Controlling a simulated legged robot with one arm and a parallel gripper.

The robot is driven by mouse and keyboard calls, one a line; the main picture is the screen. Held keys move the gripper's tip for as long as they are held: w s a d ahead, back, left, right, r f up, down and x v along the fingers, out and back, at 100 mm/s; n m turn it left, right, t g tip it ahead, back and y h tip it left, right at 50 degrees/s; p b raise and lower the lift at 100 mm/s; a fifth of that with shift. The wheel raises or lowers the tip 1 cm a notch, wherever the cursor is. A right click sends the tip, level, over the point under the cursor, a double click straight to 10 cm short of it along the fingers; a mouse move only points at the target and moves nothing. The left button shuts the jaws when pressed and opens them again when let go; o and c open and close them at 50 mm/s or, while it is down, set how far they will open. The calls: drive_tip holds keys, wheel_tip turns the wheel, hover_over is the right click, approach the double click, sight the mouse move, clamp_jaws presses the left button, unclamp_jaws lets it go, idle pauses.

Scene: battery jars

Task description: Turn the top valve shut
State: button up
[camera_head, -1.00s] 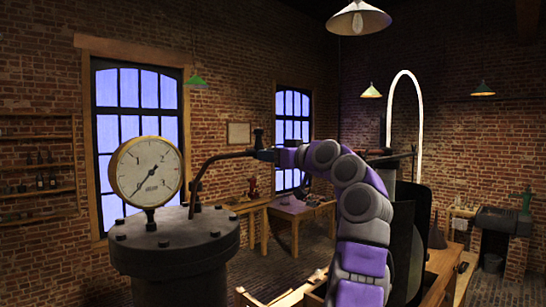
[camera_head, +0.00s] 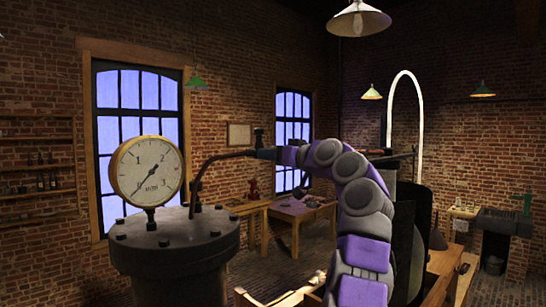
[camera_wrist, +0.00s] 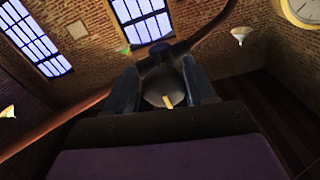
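The top valve (camera_head: 259,139) is a small dark fitting at the right end of a thin dark pipe that rises from the lidded tank. My gripper (camera_head: 270,154) is at this pipe end, reaching in from the right; its fingers are small and dark there. In the wrist view my gripper (camera_wrist: 163,88) has one finger on each side of a dark rounded valve part (camera_wrist: 164,84) with a small yellow mark. The handle's exact angle is hard to tell.
A round pressure gauge (camera_head: 147,171) stands on the dark bolted tank (camera_head: 174,246) at left. Wooden tables (camera_head: 297,211) stand behind. A tall pale arched tube (camera_head: 391,112) rises behind my arm. A lamp (camera_head: 358,20) hangs overhead.

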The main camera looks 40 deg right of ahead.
drive_tip(key=shift+o, duration=1.1)
drive_tip(key=shift+d, duration=0.1)
drive_tip(key=s+d+b, duration=0.1)
drive_tip(key=s+b, duration=0.3)
drive_tip(key=s, duration=1.3)
drive_tip(key=shift+d, duration=0.25)
drive_tip(key=shift+s+d, duration=0.1)
